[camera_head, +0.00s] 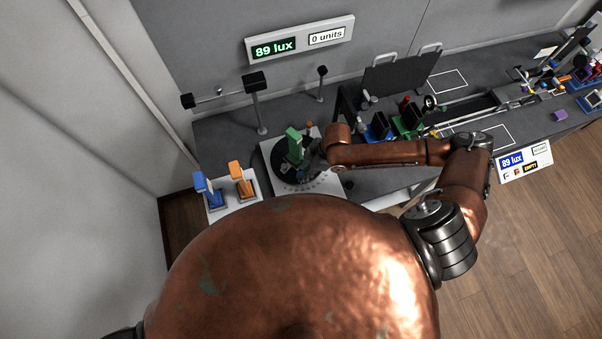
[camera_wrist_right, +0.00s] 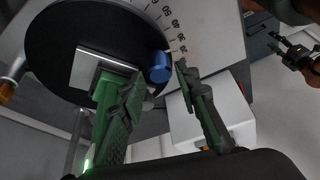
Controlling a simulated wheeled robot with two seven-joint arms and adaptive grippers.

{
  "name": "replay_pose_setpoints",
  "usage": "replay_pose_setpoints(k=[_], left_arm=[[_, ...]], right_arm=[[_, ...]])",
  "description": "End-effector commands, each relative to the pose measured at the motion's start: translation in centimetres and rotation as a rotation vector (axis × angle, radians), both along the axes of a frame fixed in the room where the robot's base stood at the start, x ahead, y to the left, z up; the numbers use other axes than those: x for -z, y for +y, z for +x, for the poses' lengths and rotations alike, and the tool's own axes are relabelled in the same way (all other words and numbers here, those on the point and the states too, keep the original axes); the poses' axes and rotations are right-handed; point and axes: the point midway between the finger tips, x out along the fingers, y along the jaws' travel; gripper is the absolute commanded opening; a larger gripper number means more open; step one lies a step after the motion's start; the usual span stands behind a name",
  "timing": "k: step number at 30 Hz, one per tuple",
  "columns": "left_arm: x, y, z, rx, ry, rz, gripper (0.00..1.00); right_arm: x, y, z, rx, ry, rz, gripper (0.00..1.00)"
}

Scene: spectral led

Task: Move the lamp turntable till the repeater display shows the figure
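The lamp turntable is a black disc (camera_head: 263,158) with a white scale ring; it also shows in the right wrist view (camera_wrist_right: 60,45). A green upright lamp block (camera_head: 293,143) stands on it. A blue peg (camera_wrist_right: 160,67) sits near the disc's edge. My right gripper (camera_wrist_right: 160,75) is open, its fingers on either side of the peg, with a gap at the right finger. Whether the left finger touches is unclear. The repeater display (camera_head: 511,161) at the right reads 89 lux, with EMPTY below. The wall display (camera_head: 273,48) reads 89 lux and 0 units.
A blue lamp block (camera_head: 207,190) and an orange one (camera_head: 241,179) stand on a white tray left of the turntable. Black stands (camera_head: 256,100) rise behind it. A dark panel (camera_head: 400,73) and several coloured parts stand to the right. My arm crosses the bench front.

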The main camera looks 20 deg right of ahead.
Motion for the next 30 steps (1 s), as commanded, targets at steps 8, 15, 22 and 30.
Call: replay_pose_setpoints(k=[8,15,22,30], left_arm=[[0.0,-0.1,0.0,0.0,0.001,-0.001,0.4],[0.0,-0.1,-0.1,0.0,0.001,-0.001,0.4],[0.0,-0.1,-0.1,0.0,0.001,-0.001,0.4],[0.0,-0.1,0.0,0.001,0.001,-0.001,0.4]], right_arm=[[-5.4,-2.3,-0.7,0.0,-0.002,-0.002,0.3],[-8.1,-3.3,-1.0,0.0,-0.001,0.0,0.3],[-8.5,-3.4,-1.1,-0.001,-0.001,0.001,0.3],[-8.4,-3.4,-1.1,0.0,0.0,0.001,0.3]])
